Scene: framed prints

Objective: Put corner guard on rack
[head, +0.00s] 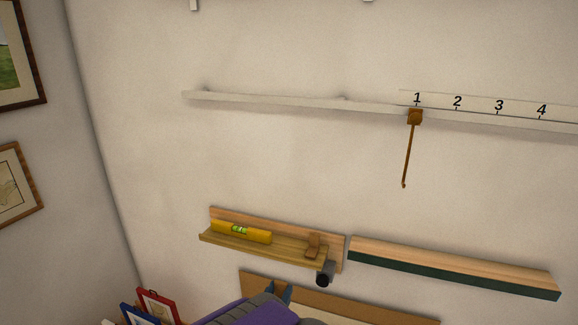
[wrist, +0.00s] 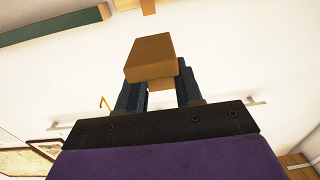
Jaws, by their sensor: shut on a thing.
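My gripper (wrist: 161,92) is shut on a tan-brown block-like piece (wrist: 150,58), which I take to be the corner guard. The piece sticks out beyond the two dark fingers, with a smaller part between them. In the head view my gripper (head: 282,290) is at the bottom, and the held piece cannot be made out there. A wooden wall rack (head: 222,237) is just above my gripper in that view. It carries a yellow spirit level (head: 242,232) and a small brown angled piece (head: 314,245) at its right end.
A dark cylinder (head: 325,273) projects below the rack's right end. A green-fronted wooden ledge (head: 455,268) is to the right. A pale rail (head: 290,101) carries a brown hook (head: 415,117) under number 1. Framed prints (head: 157,306) stand at lower left. The wall between is bare.

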